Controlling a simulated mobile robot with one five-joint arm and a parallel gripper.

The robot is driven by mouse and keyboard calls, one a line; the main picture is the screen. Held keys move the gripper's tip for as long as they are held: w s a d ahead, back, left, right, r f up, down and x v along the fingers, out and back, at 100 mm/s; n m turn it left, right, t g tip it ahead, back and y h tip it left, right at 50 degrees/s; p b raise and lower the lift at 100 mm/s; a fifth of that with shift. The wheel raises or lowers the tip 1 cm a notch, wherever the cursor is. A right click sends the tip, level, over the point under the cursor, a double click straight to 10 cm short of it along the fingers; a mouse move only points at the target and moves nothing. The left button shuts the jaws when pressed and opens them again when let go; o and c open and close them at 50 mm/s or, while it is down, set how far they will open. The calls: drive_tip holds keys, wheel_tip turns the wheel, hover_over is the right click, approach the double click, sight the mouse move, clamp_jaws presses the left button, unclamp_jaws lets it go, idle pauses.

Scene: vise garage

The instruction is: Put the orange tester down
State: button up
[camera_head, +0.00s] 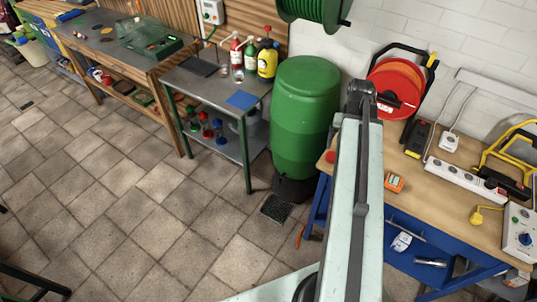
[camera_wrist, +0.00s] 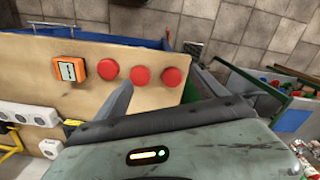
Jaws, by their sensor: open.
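The orange tester (camera_head: 394,183) lies on the wooden top of the blue workbench (camera_head: 422,200), near its front edge, just right of my arm. In the wrist view the tester (camera_wrist: 69,70) is an orange box with a pale face panel, lying on the bare wood left of the red round knobs. My gripper (camera_wrist: 158,82) is open, its two fingers apart with nothing held between them. The tester is outside the fingers, to their left. My gripper is hidden behind my arm in the head view.
Three red round knobs (camera_wrist: 140,76) lie right of the tester, by the fingers. A white power strip (camera_head: 466,180), a yellow-black tool (camera_head: 416,138) and a red cable reel (camera_head: 395,88) share the bench. A green barrel (camera_head: 305,115) stands left of it. The tiled floor in front is open.

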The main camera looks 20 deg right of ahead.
drive_tip(key=w+a+n, duration=0.3)
drive_tip(key=a, duration=1.3)
drive_tip(key=w+a+n, duration=0.3)
drive_tip(key=a, duration=1.4)
drive_tip(key=shift+w+a+n, duration=0.2)
drive_tip(key=shift+w+n, duration=0.05)
drive_tip(key=shift+n, duration=0.05)
wheel_tip(320, 180, down, 3)
drive_tip(key=b, duration=0.3)
drive_tip(key=shift+f, duration=0.2)
